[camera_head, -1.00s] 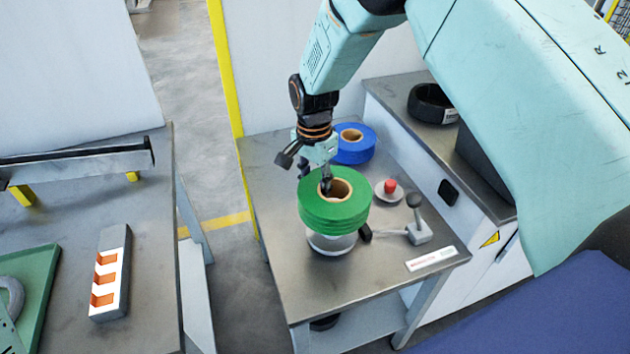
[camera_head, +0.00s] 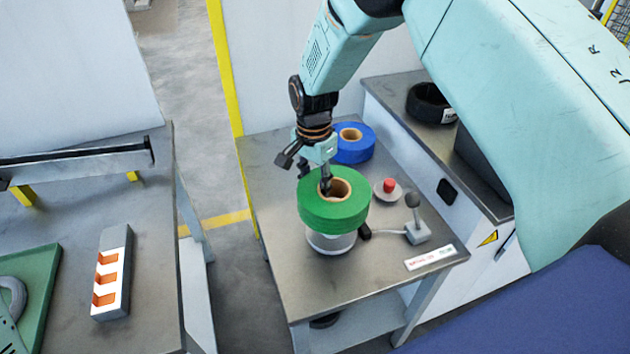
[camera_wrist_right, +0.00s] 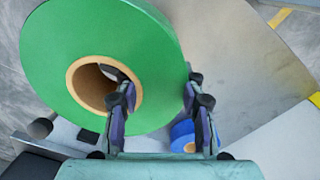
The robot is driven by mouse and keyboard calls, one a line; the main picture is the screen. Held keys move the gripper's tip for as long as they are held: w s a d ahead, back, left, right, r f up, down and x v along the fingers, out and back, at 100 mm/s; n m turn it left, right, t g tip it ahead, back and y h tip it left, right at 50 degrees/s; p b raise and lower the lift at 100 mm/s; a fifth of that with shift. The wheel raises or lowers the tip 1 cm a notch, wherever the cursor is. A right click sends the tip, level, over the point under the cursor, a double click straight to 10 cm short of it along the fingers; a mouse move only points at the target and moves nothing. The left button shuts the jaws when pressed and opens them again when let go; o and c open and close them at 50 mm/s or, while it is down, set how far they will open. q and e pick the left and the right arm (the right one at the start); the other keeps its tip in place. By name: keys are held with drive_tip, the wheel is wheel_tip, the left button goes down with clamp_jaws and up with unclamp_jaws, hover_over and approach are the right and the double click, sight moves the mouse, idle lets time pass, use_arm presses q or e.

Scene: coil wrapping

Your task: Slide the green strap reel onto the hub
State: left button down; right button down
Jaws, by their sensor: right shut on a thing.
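The green strap reel (camera_head: 345,209) has a brown cardboard core. It sits level, right above a pale round base (camera_head: 331,242) on the steel table. I take this base to be the hub; its top is hidden under the reel, so I cannot tell whether the reel is around it. My right gripper (camera_head: 315,183) is shut on the reel's far-left wall, one finger inside the core and one outside. In the right wrist view the green reel (camera_wrist_right: 110,50) shows between the fingers (camera_wrist_right: 160,97). My left gripper is not in view.
A blue reel (camera_head: 353,144) lies behind on the same table. A red button (camera_head: 390,187) and a lever box (camera_head: 417,231) stand right of the reel. A black ring (camera_head: 431,103) lies on the back cabinet. A white holder with orange slots (camera_head: 111,272) is on the left table.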

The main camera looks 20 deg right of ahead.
drive_tip(key=shift+f+b, duration=2.15)
drive_tip(key=shift+f, duration=1.7)
idle(0.7)
drive_tip(key=c, duration=0.9)
unclamp_jaws()
drive_tip(key=shift+o, duration=0.9)
drive_tip(key=shift+s+f, duration=0.1)
drive_tip(key=shift+s, duration=0.05)
drive_tip(key=r, duration=1.1)
drive_tip(key=shift+w+a+r, duration=0.1)
drive_tip(key=shift+w+r, duration=0.15)
drive_tip(key=shift+r, duration=0.05)
drive_tip(key=shift+s+r, duration=0.1)
drive_tip(key=shift+r, duration=0.25)
drive_tip(key=shift+f, duration=0.1)
